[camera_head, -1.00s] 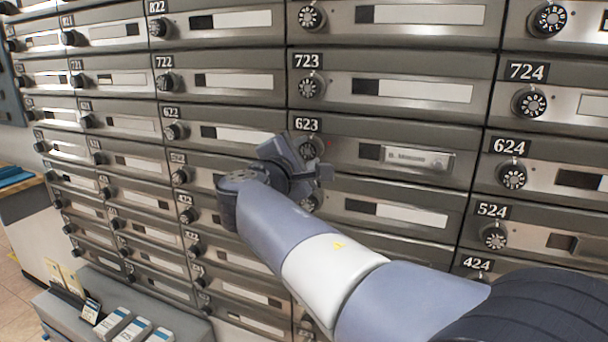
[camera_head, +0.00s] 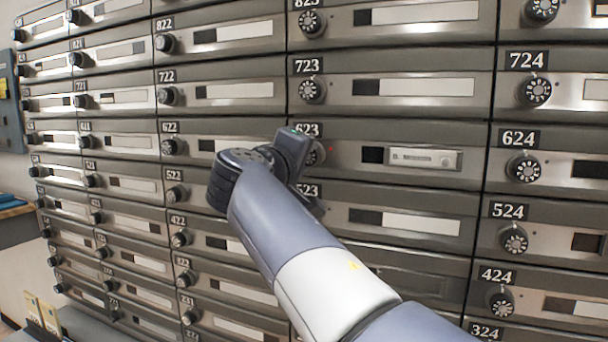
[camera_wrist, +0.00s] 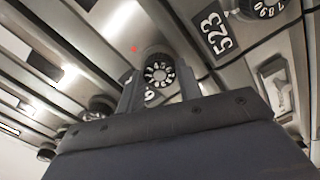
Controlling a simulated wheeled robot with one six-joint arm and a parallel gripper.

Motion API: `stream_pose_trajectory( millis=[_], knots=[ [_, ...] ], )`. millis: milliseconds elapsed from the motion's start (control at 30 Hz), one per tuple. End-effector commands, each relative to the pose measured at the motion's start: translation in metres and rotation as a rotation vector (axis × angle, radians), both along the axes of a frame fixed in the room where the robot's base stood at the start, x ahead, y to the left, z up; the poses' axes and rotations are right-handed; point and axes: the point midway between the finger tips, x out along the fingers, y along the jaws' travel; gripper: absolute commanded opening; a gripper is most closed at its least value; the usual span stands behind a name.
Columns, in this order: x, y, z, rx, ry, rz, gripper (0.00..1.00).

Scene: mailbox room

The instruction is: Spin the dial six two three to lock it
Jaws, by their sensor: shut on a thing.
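The 623 mailbox door (camera_head: 415,180) is grey metal with a white name card (camera_head: 412,157) and a small red spot beside its dial. Its round black dial with white marks (camera_head: 317,153) is mostly hidden behind my gripper (camera_head: 302,155) in the head view. In the wrist view the dial (camera_wrist: 158,72) sits between the two fingers of my gripper (camera_wrist: 160,80), which is shut on it. The 623 number plate (camera_head: 309,130) is partly covered by my gripper. The dial's exact setting is too small to read.
Rows of similar mailboxes with protruding dials surround it. The 723 dial (camera_head: 310,90) is just above and the 624 dial (camera_head: 523,168) is to the right. The 523 plate (camera_wrist: 215,33) and dial (camera_wrist: 270,8) are close by in the wrist view. A counter edge (camera_head: 15,209) shows at far left.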

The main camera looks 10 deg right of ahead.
Motion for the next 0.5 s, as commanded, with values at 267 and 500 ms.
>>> stream_pose_trajectory(
  millis=[267, 500],
  knots=[
    [0.0006, -0.0001, -0.0053, 0.214, -0.153, 0.0, 0.11],
    [0.0001, -0.0004, -0.0043, 0.398, -0.288, -0.002, 0.11]
  ],
)
